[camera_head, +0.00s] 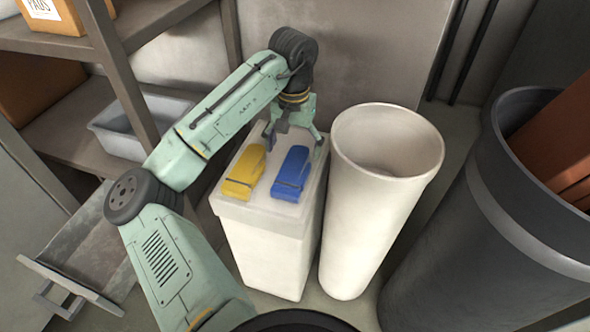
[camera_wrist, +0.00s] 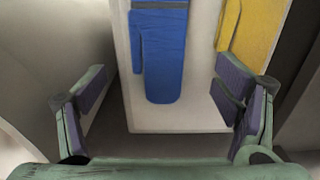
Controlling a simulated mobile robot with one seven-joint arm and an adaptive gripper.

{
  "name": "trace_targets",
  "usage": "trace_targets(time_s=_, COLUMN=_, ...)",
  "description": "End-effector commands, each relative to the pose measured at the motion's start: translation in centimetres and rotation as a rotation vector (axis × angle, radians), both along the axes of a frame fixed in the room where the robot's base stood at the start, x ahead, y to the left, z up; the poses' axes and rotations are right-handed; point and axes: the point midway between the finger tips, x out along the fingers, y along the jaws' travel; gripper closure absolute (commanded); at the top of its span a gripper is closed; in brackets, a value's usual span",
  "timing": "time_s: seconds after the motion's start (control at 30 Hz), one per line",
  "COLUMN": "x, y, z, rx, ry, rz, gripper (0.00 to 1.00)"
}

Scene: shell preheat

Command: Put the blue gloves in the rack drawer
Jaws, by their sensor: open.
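The blue gloves (camera_head: 291,173) lie in a folded bundle with a dark band on the lid of a white bin (camera_head: 265,245). They also show at the top centre of the wrist view (camera_wrist: 162,60). My gripper (camera_head: 293,138) is open and empty above the far edge of the lid. In the wrist view its fingers (camera_wrist: 157,108) are spread wide, with the near end of the gloves between and beyond them. A drawer (camera_head: 85,262) at the lower left, by the rack, appears pulled out; my arm hides part of it.
Yellow gloves (camera_head: 244,173) lie left of the blue ones on the same lid. A tall open cream bin (camera_head: 345,230) stands close on the right, and a large dark bin (camera_head: 480,235) beyond it. The shelf rack (camera_head: 133,85) holds a grey tray (camera_head: 120,140) and boxes (camera_head: 55,15).

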Motion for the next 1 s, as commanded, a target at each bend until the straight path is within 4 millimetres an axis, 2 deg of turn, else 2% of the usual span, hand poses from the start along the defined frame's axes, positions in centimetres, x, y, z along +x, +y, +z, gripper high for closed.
trace_targets(time_s=0.5, x=-0.1, y=-0.3, z=-6.3, rx=0.000, ry=-0.001, rz=0.000, gripper=0.17)
trace_targets(time_s=0.77, x=-0.1, y=-0.3, z=-6.7, rx=-0.001, ry=-0.002, rz=0.000, gripper=0.17)
trace_targets(time_s=1.0, x=-0.1, y=-0.4, z=-6.6, rx=-0.001, ry=-0.002, rz=0.000, gripper=0.31)
